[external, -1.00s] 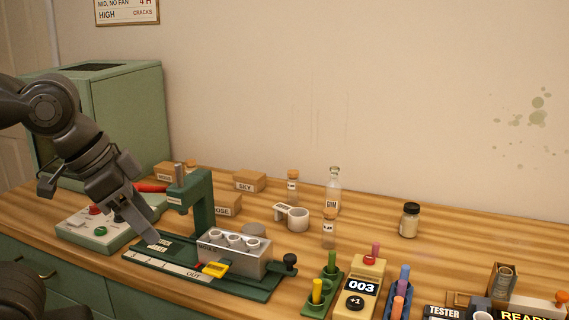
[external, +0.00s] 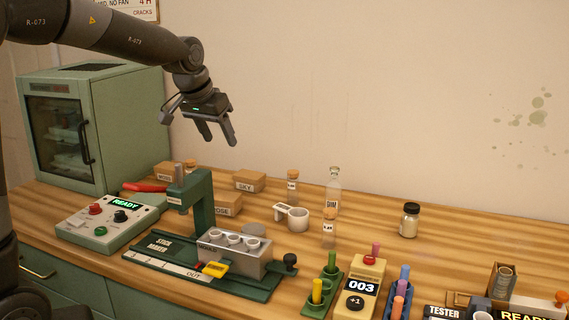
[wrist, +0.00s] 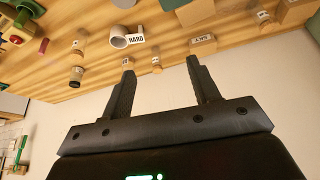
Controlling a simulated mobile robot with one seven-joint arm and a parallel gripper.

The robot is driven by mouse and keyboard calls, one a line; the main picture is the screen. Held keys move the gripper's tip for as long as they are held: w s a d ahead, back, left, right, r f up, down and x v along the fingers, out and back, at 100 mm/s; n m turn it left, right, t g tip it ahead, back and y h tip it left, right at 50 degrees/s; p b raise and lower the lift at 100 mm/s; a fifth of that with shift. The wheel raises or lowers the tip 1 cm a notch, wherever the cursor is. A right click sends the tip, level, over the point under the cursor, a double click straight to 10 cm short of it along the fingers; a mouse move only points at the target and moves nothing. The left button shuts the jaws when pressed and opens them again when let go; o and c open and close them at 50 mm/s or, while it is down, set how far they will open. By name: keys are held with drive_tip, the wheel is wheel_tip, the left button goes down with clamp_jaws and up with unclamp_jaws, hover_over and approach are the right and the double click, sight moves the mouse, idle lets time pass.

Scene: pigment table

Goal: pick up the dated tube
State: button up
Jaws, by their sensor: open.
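I cannot tell which tube is the dated one; the small labels are too blurred to read. One corked glass tube with a white label (external: 329,232) stands in front of the DIM bottle. A similar corked tube (external: 292,188) stands farther back. In the wrist view, tilted nearly upside down, the rear one (wrist: 156,66) shows between the fingertips, well beyond them. The front one (wrist: 81,42) is off to the left there. My gripper (external: 218,143) is open and empty, high above the back of the bench, left of both tubes.
The DIM bottle (external: 333,194), a white cup (external: 298,219) and a dark-capped jar (external: 409,220) stand near the tubes. Brown boxes (external: 249,182) lie to their left. The green stick maker (external: 203,208) rises in front. The bench right of the jar is fairly clear.

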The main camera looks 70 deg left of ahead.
drive_tip(key=a+f+n+g, duration=0.1)
drive_tip(key=a+f, duration=0.2)
drive_tip(key=a, duration=0.4)
drive_tip(key=a+f+n, duration=0.1)
drive_tip(key=a+f, duration=0.1)
drive_tip(key=a, duration=0.6)
drive_tip(key=n+y, duration=0.1)
drive_tip(key=n, duration=0.1)
approach(192, 168)
drive_tip(key=a, duration=0.2)
drive_tip(key=shift+g, duration=0.4)
drive_tip(key=x, duration=0.5)
drive_tip(key=shift+w+d+f, duration=0.2)
drive_tip(key=shift+w+f, duration=0.05)
drive_tip(key=shift+w, duration=0.15)
drive_tip(key=x, duration=0.5)
drive_tip(key=shift+w+a+f, duration=0.15)
drive_tip(key=shift+a+f, duration=0.05)
drive_tip(key=shift+a, duration=0.15)
drive_tip(key=c, duration=1.1)
